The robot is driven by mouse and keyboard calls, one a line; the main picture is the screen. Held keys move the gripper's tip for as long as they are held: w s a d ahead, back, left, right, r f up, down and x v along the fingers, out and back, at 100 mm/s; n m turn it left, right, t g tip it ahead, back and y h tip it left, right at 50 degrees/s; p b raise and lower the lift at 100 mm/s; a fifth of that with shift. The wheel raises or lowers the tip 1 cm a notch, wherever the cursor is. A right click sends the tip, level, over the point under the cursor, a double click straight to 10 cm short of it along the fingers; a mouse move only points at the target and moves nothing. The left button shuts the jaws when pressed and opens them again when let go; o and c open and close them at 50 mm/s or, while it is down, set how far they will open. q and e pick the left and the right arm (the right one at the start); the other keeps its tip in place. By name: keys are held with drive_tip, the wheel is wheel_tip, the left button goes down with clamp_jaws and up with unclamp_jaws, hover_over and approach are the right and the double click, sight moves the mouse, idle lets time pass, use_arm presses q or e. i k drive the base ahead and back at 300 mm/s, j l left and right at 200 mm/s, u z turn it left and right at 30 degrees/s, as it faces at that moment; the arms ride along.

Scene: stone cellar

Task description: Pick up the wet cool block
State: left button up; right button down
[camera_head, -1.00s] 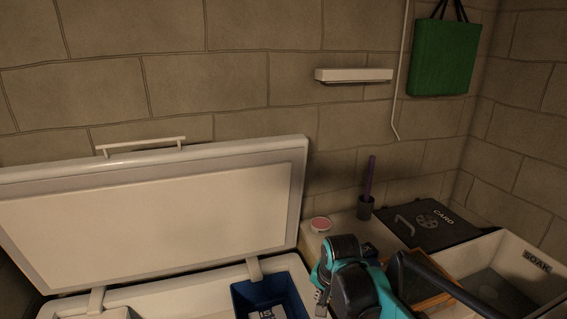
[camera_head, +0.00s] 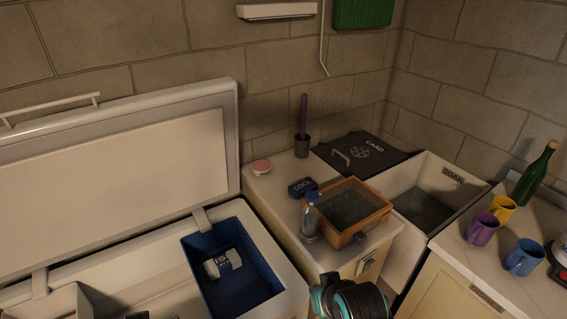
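A small dark blue block lettered "COOL" (camera_head: 302,187) lies on the pale counter behind a clear bottle and a wooden-framed box. Whether it is wet cannot be told. A teal and black part of one of my arms shows at the bottom edge, in front of the counter and well apart from the block.
The clear bottle (camera_head: 310,222) and wooden-framed box (camera_head: 354,212) stand in front of the block. A pink-topped tin (camera_head: 261,167) and dark holder (camera_head: 302,147) are behind. The open freezer (camera_head: 262,232) is left, the "SOAK" basin (camera_head: 456,178) right. Mugs (camera_head: 482,229) and a green bottle (camera_head: 535,172) stand farther right.

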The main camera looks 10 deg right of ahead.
sight(296, 190)
drive_tip(key=i+l+z, duration=0.1)
drive_tip(key=l+z, duration=0.15)
drive_tip(key=i+l+z, duration=0.1)
drive_tip(key=l+z, duration=0.2)
drive_tip(key=l, duration=0.15)
drive_tip(key=i+l+z, duration=0.35)
drive_tip(key=l+z, duration=0.15)
drive_tip(key=l, duration=0.1)
